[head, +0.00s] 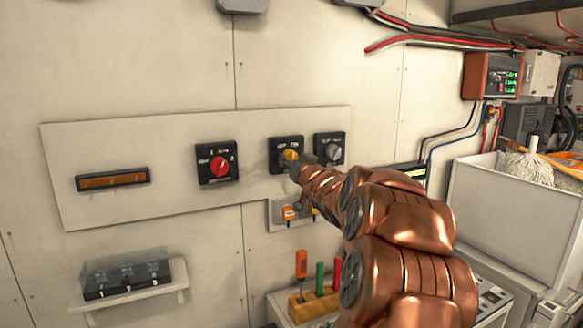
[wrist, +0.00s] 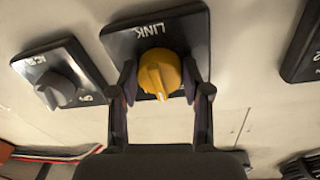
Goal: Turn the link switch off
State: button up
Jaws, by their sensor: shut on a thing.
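The link switch is a black plate (wrist: 185,30) marked LINK with a yellow rotary knob (wrist: 160,72), in the middle of the wrist view. The knob's ridge runs nearly up and down in that view, with a pale mark at its lower end. My gripper (wrist: 159,82) is shut on the yellow knob, one finger on each side. In the head view the yellow knob (head: 290,155) is partly hidden by my gripper (head: 297,167), and its setting cannot be read there.
A grey-knob switch (head: 333,149) sits close right of the link switch, and a red-knob switch (head: 218,164) sits to its left. Below are a small socket plate with orange-tagged items (head: 289,213) and a wooden block with tools (head: 312,303). A white bin (head: 500,210) stands right.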

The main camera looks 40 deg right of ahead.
jog(key=n+b, duration=0.2)
jog(key=n, duration=0.4)
jog(key=shift+d+f+t, duration=0.1)
jog(key=shift+d+t, duration=0.05)
jog(key=shift+t, duration=0.15)
jog(key=shift+n, duration=0.4)
jog(key=o, duration=1.2)
jog(key=shift+c, duration=0.2)
jog(key=r+v, duration=0.1)
jog(key=v, duration=1.1)
jog(key=shift+f, duration=0.35)
